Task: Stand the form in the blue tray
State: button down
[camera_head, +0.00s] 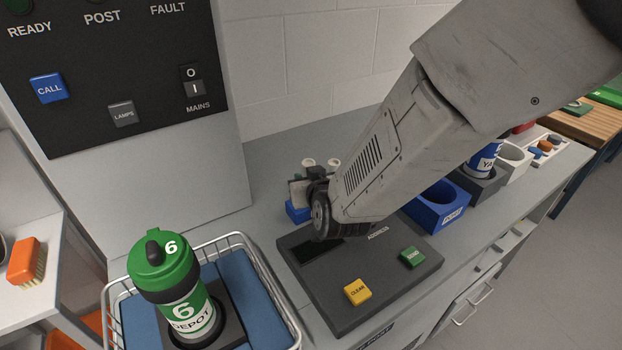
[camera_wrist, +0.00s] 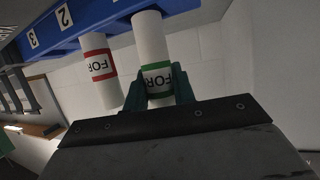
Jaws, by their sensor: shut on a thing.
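My gripper (camera_wrist: 160,88) is shut on a white rolled form with a green band (camera_wrist: 152,45), its dark green fingers on both sides of the band. A second white form with a red band (camera_wrist: 98,70) is beside it, apart from the fingers. Both meet a blue rack (camera_wrist: 60,37) numbered 2 and 3 in the wrist view; I cannot tell whether the held form is seated or lifted. In the head view my gripper (camera_head: 300,190) is partly hidden by my wrist, above a small blue piece (camera_head: 298,212). A blue block with a round hole (camera_head: 452,217) stands right of my arm.
A dark console with yellow (camera_head: 357,292) and green (camera_head: 412,257) buttons lies in front of my wrist. A green-lidded canister (camera_head: 165,265) stands in a wire basket (camera_head: 285,310) at front left. A grey holder (camera_head: 484,186) with a blue canister stands behind my arm.

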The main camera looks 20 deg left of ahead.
jog(key=c, duration=1.2)
grip_release()
jog(key=shift+s+d+f, duration=0.1)
jog(key=shift+f, duration=0.3)
jog(key=shift+o, duration=0.2)
jog(key=shift+r, duration=0.1)
